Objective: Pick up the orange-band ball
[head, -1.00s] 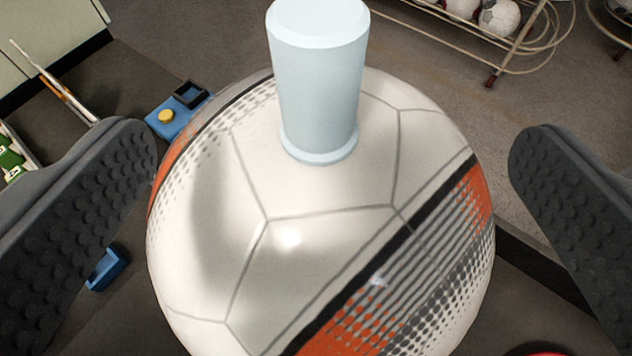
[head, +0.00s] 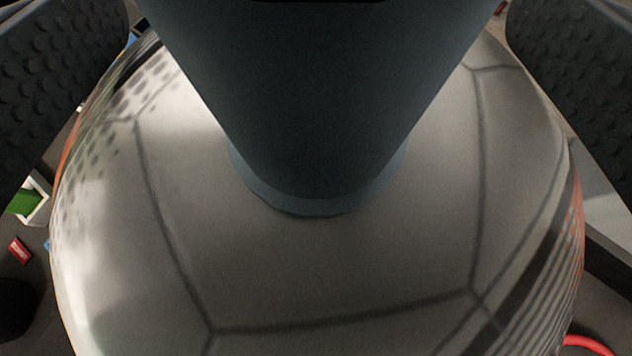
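The orange-band ball (head: 330,270) fills most of the head view, very close to the camera. It is white with dark seams, and its orange and black band shows at the right edge. My gripper (head: 318,60) is open, with one dark studded finger at the upper left and one at the upper right. The fingers are on either side of the ball. I cannot tell whether either finger touches it.
A green item in a white tray (head: 28,200) and a small red piece (head: 20,250) lie at the left. A dark ledge (head: 608,262) and a red curved thing (head: 588,345) show at the lower right. Little free room is visible around the ball.

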